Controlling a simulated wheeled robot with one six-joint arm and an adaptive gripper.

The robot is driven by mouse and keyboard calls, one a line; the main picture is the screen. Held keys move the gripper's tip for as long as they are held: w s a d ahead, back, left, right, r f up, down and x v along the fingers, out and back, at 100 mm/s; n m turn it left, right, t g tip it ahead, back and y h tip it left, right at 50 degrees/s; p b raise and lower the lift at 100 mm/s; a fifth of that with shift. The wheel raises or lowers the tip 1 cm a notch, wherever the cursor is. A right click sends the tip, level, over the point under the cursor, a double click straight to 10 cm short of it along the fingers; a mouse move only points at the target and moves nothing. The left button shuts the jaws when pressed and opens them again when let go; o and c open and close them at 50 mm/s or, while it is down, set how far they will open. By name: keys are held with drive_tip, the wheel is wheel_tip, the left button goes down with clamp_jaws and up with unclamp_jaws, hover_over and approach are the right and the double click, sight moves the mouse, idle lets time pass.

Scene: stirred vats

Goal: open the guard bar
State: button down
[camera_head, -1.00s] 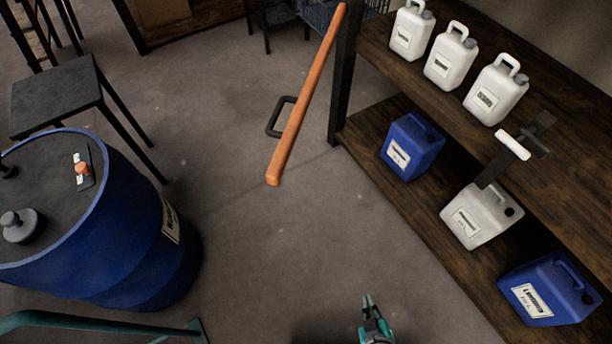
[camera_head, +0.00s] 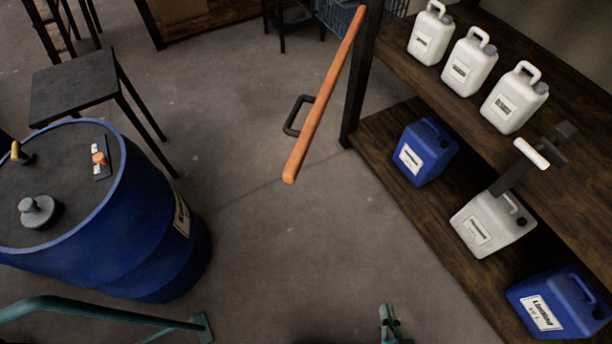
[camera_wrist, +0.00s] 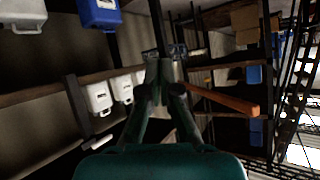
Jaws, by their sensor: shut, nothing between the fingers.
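The guard bar (camera_head: 325,97) is a long orange bar with a dark handle (camera_head: 297,116) on its left side. It slants from the shelf post at the upper middle down to a free end over the floor, across the gap left of the shelf. My gripper (camera_head: 388,312) shows only its tip at the bottom edge of the head view, well apart from the bar. In the wrist view my gripper (camera_wrist: 166,62) has its fingers together, with nothing between them. The orange bar (camera_wrist: 222,101) appears there to the right of the fingers, beyond them.
A wooden shelf (camera_head: 405,205) with several white and blue canisters stands at right. A white-ended lever (camera_head: 531,153) sticks out from it. A blue vat (camera_head: 150,245) stands at left beside a dark stool (camera_head: 75,90). The middle floor is clear.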

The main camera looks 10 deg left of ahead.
drive_tip(key=w+a+n+y, duration=0.1)
drive_tip(key=w+a+y, duration=0.3)
drive_tip(key=w, duration=0.4)
drive_tip(key=n+g+y, duration=0.8)
drive_tip(key=n+y, duration=0.4)
drive_tip(key=n, duration=0.3)
approach(296, 175)
drive_tip(key=x, duration=0.7)
drive_tip(key=shift+a, duration=0.1)
